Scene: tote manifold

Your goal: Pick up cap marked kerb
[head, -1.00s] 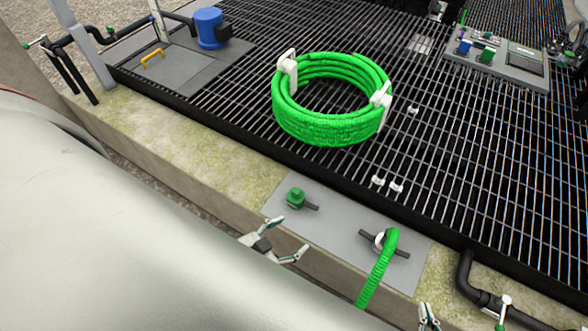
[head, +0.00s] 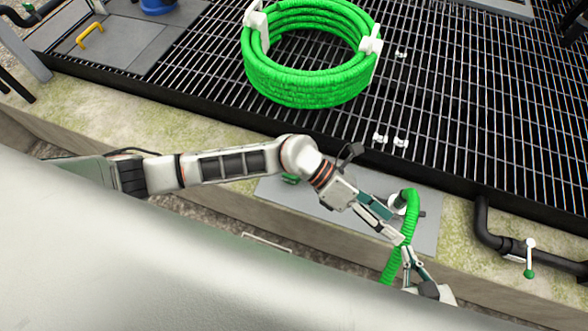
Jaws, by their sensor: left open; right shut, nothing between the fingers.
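A green cap-like fitting (head: 290,179) stands on the grey plate (head: 425,235) on the concrete kerb; my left arm hides most of it. I can read no marking, so I cannot tell if it is the cap marked kerb. A green hose end (head: 411,203) bends down to a pale fitting on the right part of the plate. My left gripper (head: 396,234) is open, reaching across the plate at the hose. My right gripper (head: 407,251) is shut and empty, pointing up from below beside the hose. The two grippers' fingertips overlap in view; contact is unclear.
A coiled green hose (head: 310,88) in white holders lies on the dark grating (head: 470,130). Small white clips (head: 400,142) sit on the grating. A black pipe with a white-and-green valve handle (head: 530,258) is at the right. A yellow handle (head: 90,34) is at upper left.

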